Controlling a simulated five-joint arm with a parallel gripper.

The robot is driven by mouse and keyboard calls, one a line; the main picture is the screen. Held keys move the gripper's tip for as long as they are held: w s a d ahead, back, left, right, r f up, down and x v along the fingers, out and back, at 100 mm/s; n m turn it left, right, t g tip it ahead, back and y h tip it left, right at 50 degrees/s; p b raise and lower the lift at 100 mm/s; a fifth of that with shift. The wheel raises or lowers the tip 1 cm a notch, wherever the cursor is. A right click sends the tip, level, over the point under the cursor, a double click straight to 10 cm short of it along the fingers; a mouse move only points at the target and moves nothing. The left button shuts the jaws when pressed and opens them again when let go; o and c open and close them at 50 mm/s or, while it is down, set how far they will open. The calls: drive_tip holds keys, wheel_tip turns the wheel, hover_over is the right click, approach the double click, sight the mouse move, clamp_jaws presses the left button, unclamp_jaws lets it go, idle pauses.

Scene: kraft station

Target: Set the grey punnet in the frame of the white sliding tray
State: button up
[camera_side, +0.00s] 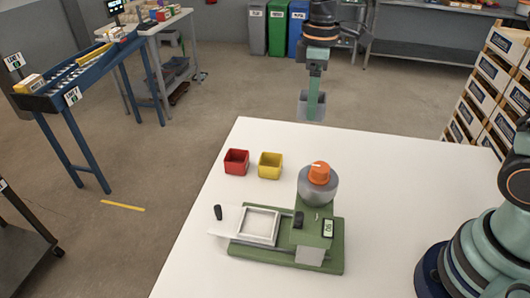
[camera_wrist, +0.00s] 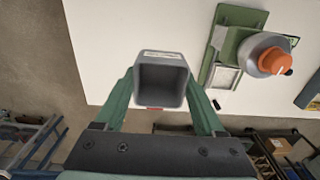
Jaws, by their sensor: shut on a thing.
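The grey punnet (camera_side: 311,106) is an open, square-mouthed box, held in the air near the table's far edge in the side view. My gripper (camera_side: 314,92) is shut on it. In the wrist view the punnet (camera_wrist: 162,80) sits between the two green fingers of my gripper (camera_wrist: 163,100), its empty inside showing. The white sliding tray (camera_side: 222,222) extends left from a green machine (camera_side: 318,232), with a square raised frame (camera_side: 261,224) that looks empty. The frame and tray are well apart from the punnet. Part of the frame shows in the wrist view (camera_wrist: 226,78), beside the machine.
A red punnet (camera_side: 236,162) and a yellow punnet (camera_side: 270,165) stand on the white table (camera_side: 400,180) behind the tray. The machine carries a grey hopper with an orange knob (camera_side: 319,173), and a black knob (camera_side: 218,212) stands on the tray. The table's right side is largely clear.

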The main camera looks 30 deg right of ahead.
drive_tip(key=s+a+f, duration=0.4)
drive_tip(key=a+f, duration=0.1)
drive_tip(key=a, duration=0.5)
drive_tip(key=s+a+f, duration=0.4)
drive_tip(key=a, duration=0.5)
drive_tip(key=shift+f, duration=2.8)
drive_tip(key=shift+f, duration=0.6)
drive_tip(key=o, duration=1.3)
drive_tip(key=shift+r, duration=0.1)
drive_tip(key=shift+r, duration=3.95)
drive_tip(key=shift+d, duration=0.1)
